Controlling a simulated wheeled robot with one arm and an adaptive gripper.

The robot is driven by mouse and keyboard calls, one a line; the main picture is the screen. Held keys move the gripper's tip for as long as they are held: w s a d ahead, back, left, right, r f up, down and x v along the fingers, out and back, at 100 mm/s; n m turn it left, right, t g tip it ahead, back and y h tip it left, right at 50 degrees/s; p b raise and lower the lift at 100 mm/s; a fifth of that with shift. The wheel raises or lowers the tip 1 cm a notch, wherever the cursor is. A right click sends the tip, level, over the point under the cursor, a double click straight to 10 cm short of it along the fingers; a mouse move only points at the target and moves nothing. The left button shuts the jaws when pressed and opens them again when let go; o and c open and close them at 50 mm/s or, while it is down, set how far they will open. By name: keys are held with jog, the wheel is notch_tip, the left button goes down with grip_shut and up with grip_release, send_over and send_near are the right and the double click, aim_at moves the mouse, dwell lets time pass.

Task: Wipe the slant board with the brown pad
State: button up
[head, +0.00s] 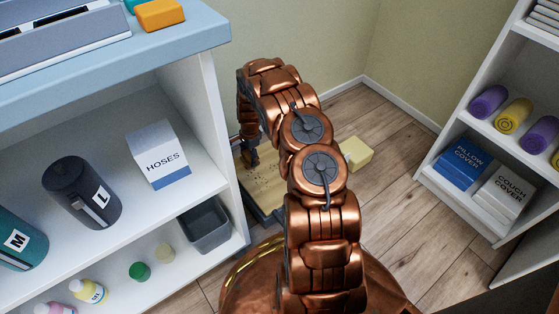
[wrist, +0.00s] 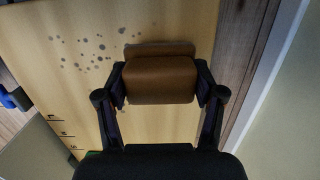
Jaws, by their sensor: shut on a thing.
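The slant board (wrist: 40,30) is a pale wooden panel with dark spots at its upper left and number marks near its lower left edge in the wrist view. In the head view the board (head: 266,190) is on the floor, partly hidden behind my arm. The brown pad (wrist: 160,80) is between the fingers of my gripper (wrist: 160,88), which is shut on it. The pad is over the board, to the right of the spots; I cannot tell whether it touches. In the head view my gripper (head: 246,150) is over the board's far left part and the pad is hard to make out.
A white shelf unit (head: 225,185) with a hoses box (head: 160,155) and a grey bin (head: 206,226) stands close on the left. A pale yellow block (head: 357,153) is on the floor right of the board. Another shelf (head: 430,180) stands right, with open floor between.

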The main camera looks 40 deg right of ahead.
jog(key=shift+w+r+p, duration=0.1)
jog(key=shift+r+p, duration=1.05)
jog(key=shift+r, duration=2.1)
jog(key=shift+d, duration=0.1)
